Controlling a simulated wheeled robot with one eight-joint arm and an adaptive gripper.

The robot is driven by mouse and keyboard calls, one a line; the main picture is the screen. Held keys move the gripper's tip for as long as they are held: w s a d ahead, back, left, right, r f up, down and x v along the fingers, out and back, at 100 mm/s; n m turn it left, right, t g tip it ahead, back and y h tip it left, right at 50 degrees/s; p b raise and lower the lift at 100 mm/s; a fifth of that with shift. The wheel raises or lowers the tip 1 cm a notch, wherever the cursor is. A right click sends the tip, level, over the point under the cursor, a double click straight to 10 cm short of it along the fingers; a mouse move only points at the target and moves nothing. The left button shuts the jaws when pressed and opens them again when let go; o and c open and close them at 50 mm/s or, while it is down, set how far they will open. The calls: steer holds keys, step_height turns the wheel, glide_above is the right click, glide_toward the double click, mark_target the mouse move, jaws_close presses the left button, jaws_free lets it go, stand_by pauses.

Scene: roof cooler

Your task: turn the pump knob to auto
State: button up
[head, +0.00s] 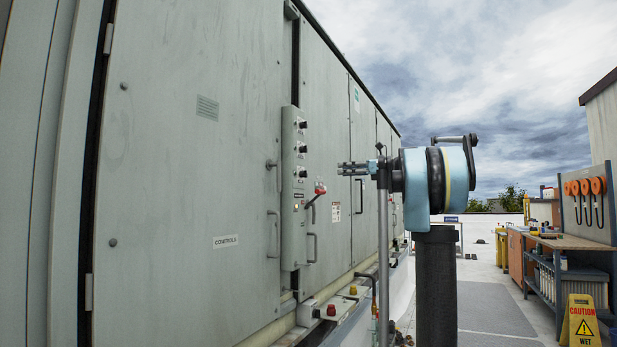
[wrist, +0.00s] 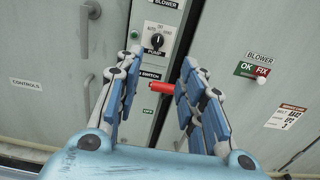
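The pump knob (wrist: 157,40) is a round black knob with a light pointer mark on the grey control strip, above a PUMP label. The pointer's exact setting is too small to read surely. In the head view it appears to be the lowest of three black knobs (head: 302,172). My gripper (wrist: 160,62) is open and empty, its blue-padded fingers spread to either side below the knob in the wrist view. In the head view my gripper (head: 341,168) is out in front of the panel, apart from it.
A red switch handle (wrist: 162,86) juts out below the knob, appearing between my fingers; it also shows in the head view (head: 320,188). A door handle (wrist: 85,30) is left of the strip. A BLOWER OK/FIX tag (wrist: 252,69) is at right. A workbench (head: 575,242) stands far right.

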mark_target(304, 174)
steer(key=x, duration=1.7)
steer(key=shift+c, duration=0.5)
jaws_close()
